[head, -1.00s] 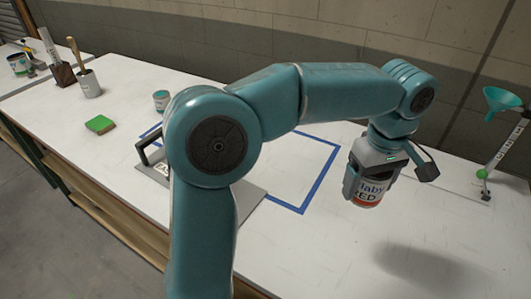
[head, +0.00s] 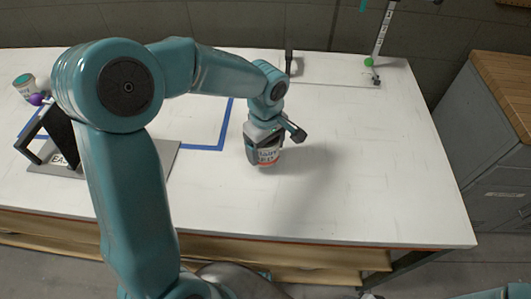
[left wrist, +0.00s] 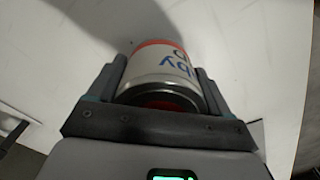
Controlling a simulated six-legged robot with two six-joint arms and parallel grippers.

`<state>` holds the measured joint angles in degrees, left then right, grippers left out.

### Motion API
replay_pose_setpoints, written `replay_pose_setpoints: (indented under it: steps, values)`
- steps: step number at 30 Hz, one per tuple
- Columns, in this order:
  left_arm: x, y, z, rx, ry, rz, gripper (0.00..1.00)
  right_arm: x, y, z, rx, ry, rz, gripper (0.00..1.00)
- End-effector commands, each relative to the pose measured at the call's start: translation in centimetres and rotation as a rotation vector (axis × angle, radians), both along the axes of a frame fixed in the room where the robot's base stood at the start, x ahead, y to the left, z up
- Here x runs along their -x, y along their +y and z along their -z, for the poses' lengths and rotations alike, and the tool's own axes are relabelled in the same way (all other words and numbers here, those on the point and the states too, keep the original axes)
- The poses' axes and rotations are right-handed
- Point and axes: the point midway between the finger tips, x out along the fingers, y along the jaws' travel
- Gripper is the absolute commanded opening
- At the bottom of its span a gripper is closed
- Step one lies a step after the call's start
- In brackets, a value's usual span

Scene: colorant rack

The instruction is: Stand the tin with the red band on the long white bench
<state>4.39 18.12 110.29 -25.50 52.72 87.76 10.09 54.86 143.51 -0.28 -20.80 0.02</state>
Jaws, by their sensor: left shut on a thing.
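My left gripper (head: 262,142) is shut on the tin from above, with a finger on each side. The tin is roughly upright over the right part of the long white bench (head: 390,190), and I cannot tell whether its base touches the surface. In the left wrist view the tin (left wrist: 165,72) sits between the two fingers (left wrist: 162,85), with bare bench beyond it. My right gripper is not in view.
A blue-outlined area (head: 212,148) and a grey plate with a dark handle (head: 165,158) lie to the left. A stand with a scale (head: 383,35) is at the back. The bench right of the tin is clear.

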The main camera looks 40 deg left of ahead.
Motion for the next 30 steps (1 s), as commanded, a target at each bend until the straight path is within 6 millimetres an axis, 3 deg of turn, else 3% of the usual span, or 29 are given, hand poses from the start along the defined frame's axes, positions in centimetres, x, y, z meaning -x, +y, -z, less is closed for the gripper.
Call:
replay_pose_setpoints:
  steps: [3, 6, 18, 19, 20, 30]
  values:
    - [0.1, 0.0, 2.1, 0.0, 0.005, 0.0, 0.44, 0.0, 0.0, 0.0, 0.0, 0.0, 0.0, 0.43]
    - [0.0, 0.0, 2.9, 0.001, 0.002, -0.001, 0.44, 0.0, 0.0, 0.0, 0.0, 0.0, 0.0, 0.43]
    - [0.0, 0.0, 3.5, 0.0, 0.0, -0.001, 0.44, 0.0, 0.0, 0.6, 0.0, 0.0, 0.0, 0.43]
    - [0.0, 0.0, 3.3, 0.0, 0.0, -0.001, 0.89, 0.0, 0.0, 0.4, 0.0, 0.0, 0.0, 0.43]
    - [0.0, 0.0, 3.3, 0.0, 0.001, 0.0, 0.98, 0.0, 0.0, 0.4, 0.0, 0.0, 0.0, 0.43]
    - [0.0, 0.0, 2.5, -0.001, -0.001, -0.001, 1.0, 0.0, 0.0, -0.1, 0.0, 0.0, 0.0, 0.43]
